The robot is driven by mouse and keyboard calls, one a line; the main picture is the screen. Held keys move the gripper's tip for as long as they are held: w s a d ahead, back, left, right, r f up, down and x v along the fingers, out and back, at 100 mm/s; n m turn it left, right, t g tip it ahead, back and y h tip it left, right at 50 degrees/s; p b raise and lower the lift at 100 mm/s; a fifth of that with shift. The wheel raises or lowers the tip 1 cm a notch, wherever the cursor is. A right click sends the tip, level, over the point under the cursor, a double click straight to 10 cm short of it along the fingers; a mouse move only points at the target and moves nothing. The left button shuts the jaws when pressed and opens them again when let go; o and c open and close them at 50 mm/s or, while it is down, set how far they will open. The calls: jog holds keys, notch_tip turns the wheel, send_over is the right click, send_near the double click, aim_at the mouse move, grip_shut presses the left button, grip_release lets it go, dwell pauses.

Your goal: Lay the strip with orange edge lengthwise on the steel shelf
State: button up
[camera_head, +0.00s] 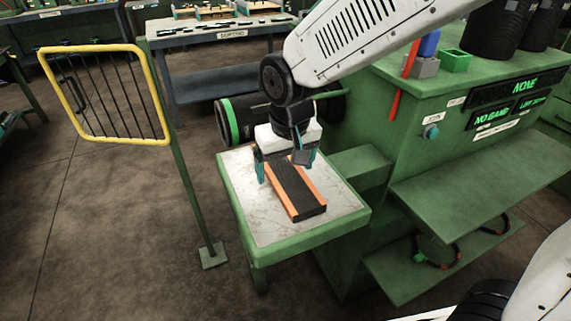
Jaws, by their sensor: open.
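The strip with orange edge (298,190) is a dark ribbed strip with orange along its long sides. It lies flat on the pale, scuffed top of a small green-rimmed stand (245,210), running from under my gripper toward the front right. My gripper (286,167) is over the strip's far end, with its teal fingers apart, one on each side of the strip. The gripper hides that far end, and I cannot tell whether the fingers touch it. Which surface is the steel shelf is unclear; the pale top looks like scuffed metal.
A green machine (400,130) with lit signs stands right of the stand, with two green ledges (480,180) low on its front. A yellow-framed gate (105,95) on a post stands at the left. A sorting table (215,35) is behind. Floor at the lower left is clear.

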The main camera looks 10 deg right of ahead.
notch_tip(320, 180, up, 8)
jog(key=s, duration=0.1)
jog(key=s+d+r+m, duration=0.1)
jog(key=s+d+m, duration=0.2)
jog(key=s+d, duration=1.5)
jog(key=shift+d, duration=0.95)
jog(key=shift+s+r, duration=0.1)
